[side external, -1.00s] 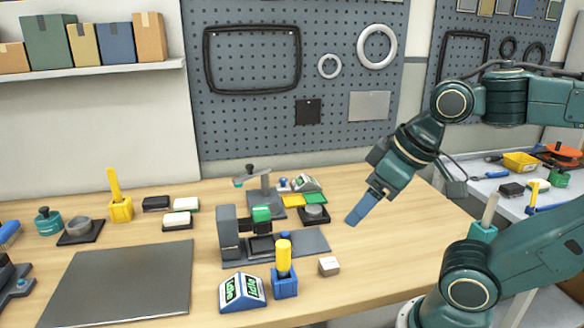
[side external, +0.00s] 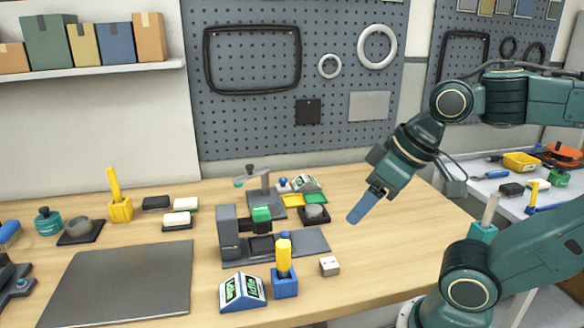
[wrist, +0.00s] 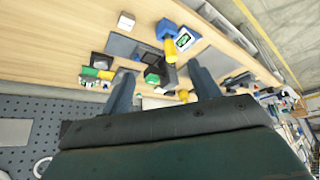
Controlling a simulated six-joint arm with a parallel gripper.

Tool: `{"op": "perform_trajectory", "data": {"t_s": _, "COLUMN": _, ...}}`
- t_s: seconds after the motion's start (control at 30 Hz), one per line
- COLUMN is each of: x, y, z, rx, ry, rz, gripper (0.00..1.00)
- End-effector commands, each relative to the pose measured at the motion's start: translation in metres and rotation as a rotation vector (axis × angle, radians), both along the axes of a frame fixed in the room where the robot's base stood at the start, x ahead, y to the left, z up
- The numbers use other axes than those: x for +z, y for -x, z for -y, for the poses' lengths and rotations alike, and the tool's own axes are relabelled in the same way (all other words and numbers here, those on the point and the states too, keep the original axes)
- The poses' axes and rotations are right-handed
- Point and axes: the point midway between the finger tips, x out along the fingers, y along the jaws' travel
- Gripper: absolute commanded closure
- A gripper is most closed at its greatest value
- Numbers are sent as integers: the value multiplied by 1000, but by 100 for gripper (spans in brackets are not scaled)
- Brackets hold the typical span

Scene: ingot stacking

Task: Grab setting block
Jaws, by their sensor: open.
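A small pale block (side external: 329,266), which looks like the setting block, sits on the wooden table near its front edge, right of a blue holder with a yellow handle. In the wrist view the block (wrist: 126,21) lies near the top, left of centre. My gripper (side external: 358,217) is above the table, up and to the right of the block and apart from it. In the wrist view my gripper (wrist: 162,90) has its two fingers spread wide with nothing between them.
The blue holder (side external: 285,285) and a slanted display (side external: 242,292) stand left of the block. A grey press-like fixture (side external: 230,235) is behind them. A dark mat (side external: 120,280) lies at left. Table right of the block is clear.

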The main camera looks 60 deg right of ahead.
Motion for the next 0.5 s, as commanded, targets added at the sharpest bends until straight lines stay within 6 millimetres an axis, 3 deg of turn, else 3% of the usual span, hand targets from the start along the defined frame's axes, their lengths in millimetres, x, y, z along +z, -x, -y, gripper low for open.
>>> {"op": "perform_trajectory", "data": {"t_s": 0.5, "x": -4, "y": -11, "z": 5, "rx": -60, "ry": -17, "rz": -43, "gripper": 38}}
